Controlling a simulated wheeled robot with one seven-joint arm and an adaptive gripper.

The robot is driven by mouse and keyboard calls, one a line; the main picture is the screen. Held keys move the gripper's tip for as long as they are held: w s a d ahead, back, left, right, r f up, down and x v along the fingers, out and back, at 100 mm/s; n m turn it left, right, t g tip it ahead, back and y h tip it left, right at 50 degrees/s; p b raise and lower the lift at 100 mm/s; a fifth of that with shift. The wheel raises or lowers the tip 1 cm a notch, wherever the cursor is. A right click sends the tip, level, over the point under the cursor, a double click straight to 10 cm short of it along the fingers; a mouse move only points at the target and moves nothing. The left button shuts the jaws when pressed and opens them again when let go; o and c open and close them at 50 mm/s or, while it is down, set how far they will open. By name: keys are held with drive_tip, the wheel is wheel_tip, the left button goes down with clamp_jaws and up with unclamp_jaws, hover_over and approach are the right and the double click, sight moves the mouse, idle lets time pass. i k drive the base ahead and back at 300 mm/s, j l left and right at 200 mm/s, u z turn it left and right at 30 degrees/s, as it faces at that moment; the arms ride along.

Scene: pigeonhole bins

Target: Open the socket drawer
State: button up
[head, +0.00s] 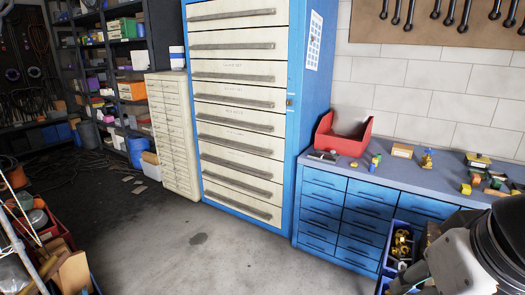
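A tall blue cabinet (313,110) stands in the middle with a stack of wide cream drawers (235,103), each with a long grey handle. All of these look shut. Their written labels are too small to read, so I cannot tell which is the socket drawer. A low blue bench cabinet (330,215) to its right has several small blue drawers, which look shut. At lower right a blue bin or pulled-out drawer (385,268) holds brass-coloured fittings (402,243). Part of my arm covers the lower right corner. My gripper is not in view.
A red open bin (343,133) and small loose parts lie on the bench top (400,178). A narrow cream drawer cabinet (173,135) stands left of the tall one. Clutter (40,230) fills the lower left. The concrete floor (190,245) before the tall cabinet is clear.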

sight(273, 100)
drive_tip(key=i+j+z, duration=0.1)
drive_tip(key=i+j, duration=1.05)
drive_tip(key=j, duration=0.25)
drive_tip(key=i+j, duration=0.2)
drive_tip(key=i, duration=0.3)
drive_tip(key=i+j+z, duration=0.1)
drive_tip(key=i, duration=0.45)
drive_tip(key=i+j, duration=0.35)
drive_tip(key=i, duration=0.15)
drive_tip(key=i+j+z, duration=0.1)
drive_tip(key=i+j, duration=0.15)
drive_tip(key=i, duration=0.3)
drive_tip(key=i+j, duration=0.3)
drive_tip(key=i, duration=0.2)
drive_tip(key=z, duration=0.05)
